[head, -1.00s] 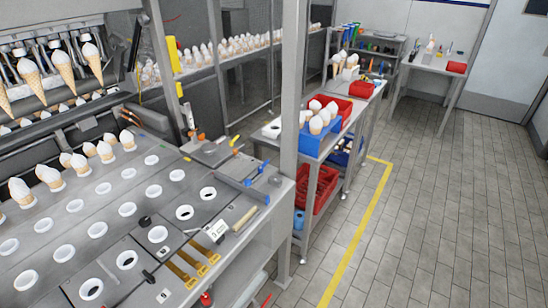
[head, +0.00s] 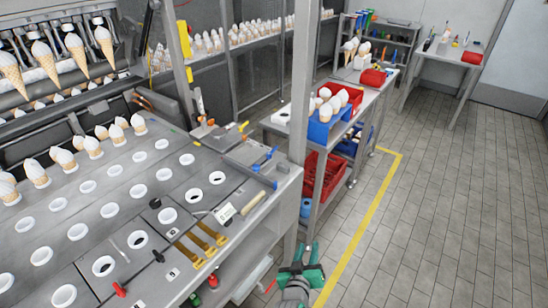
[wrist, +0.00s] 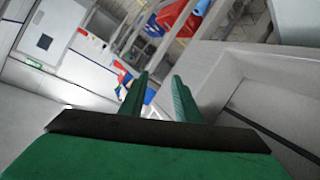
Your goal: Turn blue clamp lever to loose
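A small blue lever (head: 271,153) stands at the back right corner of the steel worktop, beside a grey clamp plate. A second blue part (head: 256,168) sits just in front of it; I cannot tell for sure which is the clamp lever or how it is set. My gripper (head: 304,252) has green fingers and is low at the bottom, right of the worktop and well apart from the levers. In the wrist view my gripper (wrist: 160,95) has its two fingers apart with nothing between them. The levers cannot be made out in the wrist view.
Orange (head: 239,151) and yellow (head: 243,126) levers are close by on the worktop (head: 215,170). A grey upright post (head: 301,90) stands just right of the levers. A blue bin (head: 325,125) with cones sits on a cart behind. The tiled floor at right is clear.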

